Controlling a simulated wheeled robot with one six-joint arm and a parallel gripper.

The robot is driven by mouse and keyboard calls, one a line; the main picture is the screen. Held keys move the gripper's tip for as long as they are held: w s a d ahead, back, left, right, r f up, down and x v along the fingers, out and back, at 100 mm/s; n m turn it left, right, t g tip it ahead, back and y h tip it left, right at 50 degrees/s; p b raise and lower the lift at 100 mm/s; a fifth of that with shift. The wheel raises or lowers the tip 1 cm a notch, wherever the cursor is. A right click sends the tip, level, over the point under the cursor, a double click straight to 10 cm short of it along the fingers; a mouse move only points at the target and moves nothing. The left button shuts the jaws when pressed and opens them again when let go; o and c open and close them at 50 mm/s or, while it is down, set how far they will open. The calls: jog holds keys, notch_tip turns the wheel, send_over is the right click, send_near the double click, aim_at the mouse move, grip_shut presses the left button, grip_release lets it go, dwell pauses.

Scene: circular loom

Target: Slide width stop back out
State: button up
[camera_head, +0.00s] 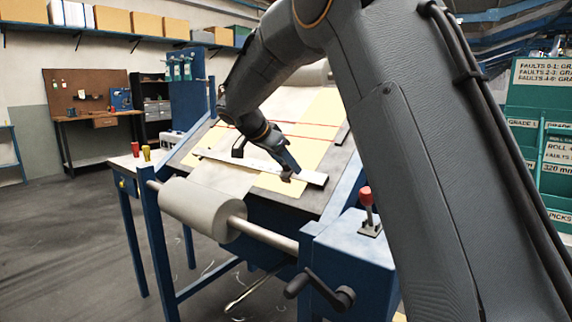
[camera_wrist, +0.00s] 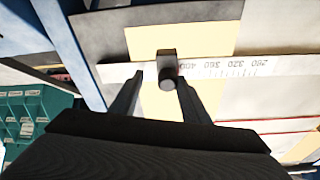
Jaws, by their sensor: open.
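The width stop (camera_wrist: 167,62) is a small dark block with a round knob, sitting on the white ruler bar (camera_wrist: 240,69) at the 400 end of its printed scale in the wrist view. My gripper (camera_wrist: 159,80) is open, with one finger on each side of the stop's knob; I cannot tell whether either finger touches it. In the head view my gripper (camera_head: 288,174) is low over the right part of the ruler bar (camera_head: 220,158), and the stop there is mostly hidden by it.
A dark handle (camera_head: 238,148) stands on the bar farther left. A grey roll (camera_head: 198,208) on a steel shaft lies in front of the sloped table. A red-knobbed lever (camera_head: 367,204) and a crank (camera_head: 318,290) are at the front right. Yellow sheet and red lines lie behind the bar.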

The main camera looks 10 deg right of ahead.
jog(key=v, duration=0.7)
jog(key=shift+s+a, duration=0.2)
jog(key=shift+a, duration=0.1)
jog(key=shift+r, duration=0.2)
